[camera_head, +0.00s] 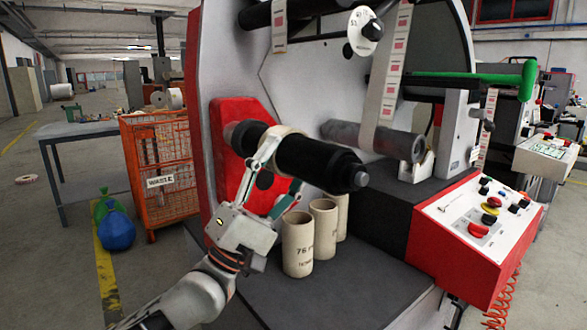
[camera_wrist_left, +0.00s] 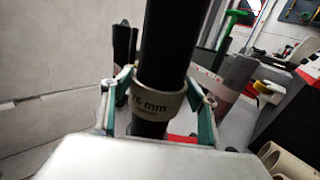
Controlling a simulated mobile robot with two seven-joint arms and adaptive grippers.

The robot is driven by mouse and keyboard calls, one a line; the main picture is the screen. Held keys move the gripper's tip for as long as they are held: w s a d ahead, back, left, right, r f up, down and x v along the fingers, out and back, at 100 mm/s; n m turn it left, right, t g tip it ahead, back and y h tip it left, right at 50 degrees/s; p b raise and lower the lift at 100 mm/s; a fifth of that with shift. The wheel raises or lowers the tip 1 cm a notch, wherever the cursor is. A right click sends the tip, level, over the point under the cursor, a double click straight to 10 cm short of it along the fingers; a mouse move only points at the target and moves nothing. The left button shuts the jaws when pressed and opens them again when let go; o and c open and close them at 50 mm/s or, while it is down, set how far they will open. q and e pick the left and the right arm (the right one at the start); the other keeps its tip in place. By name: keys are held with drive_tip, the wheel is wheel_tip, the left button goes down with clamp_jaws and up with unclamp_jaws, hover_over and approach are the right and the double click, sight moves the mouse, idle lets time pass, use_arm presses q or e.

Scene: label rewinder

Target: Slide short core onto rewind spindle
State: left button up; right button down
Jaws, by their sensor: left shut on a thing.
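The short core (camera_wrist_left: 157,104), a cream ring marked "76 mm", is around the black rewind spindle (camera_wrist_left: 163,40), with spindle showing on both sides of it. In the head view the core (camera_head: 284,131) shows as a pale band near the red plate end of the spindle (camera_head: 318,163), well back from its free tip. My left gripper (camera_head: 276,166) is shut on the core, with a finger on either side of it, as the left wrist view (camera_wrist_left: 157,108) shows. The fingers and spindle hide part of the core. My right gripper is not in view.
Several tan cores (camera_head: 298,245) stand upright on the dark machine deck (camera_head: 350,285) below the spindle. A grey roller (camera_head: 375,140) with the label web lies behind. The red control panel (camera_head: 480,222) is at the right. An orange waste cage (camera_head: 160,165) stands at the left.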

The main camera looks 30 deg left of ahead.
use_arm(q)
drive_tip(key=shift+w+a+f, duration=0.1)
drive_tip(key=shift+w+a, duration=0.15)
drive_tip(key=shift+a, duration=0.45)
drive_tip(key=shift+w+a+b, duration=0.25)
drive_tip(key=shift+a+b, duration=0.25)
drive_tip(key=shift+a, duration=0.15)
drive_tip(key=shift+w+a, duration=0.25)
drive_tip(key=shift+a, duration=0.35)
drive_tip(key=shift+w+a+b, duration=0.3)
drive_tip(key=shift+a+b, duration=0.3)
drive_tip(key=shift+a, duration=0.2)
drive_tip(key=shift+w+a, duration=0.1)
drive_tip(key=shift+a, duration=0.4)
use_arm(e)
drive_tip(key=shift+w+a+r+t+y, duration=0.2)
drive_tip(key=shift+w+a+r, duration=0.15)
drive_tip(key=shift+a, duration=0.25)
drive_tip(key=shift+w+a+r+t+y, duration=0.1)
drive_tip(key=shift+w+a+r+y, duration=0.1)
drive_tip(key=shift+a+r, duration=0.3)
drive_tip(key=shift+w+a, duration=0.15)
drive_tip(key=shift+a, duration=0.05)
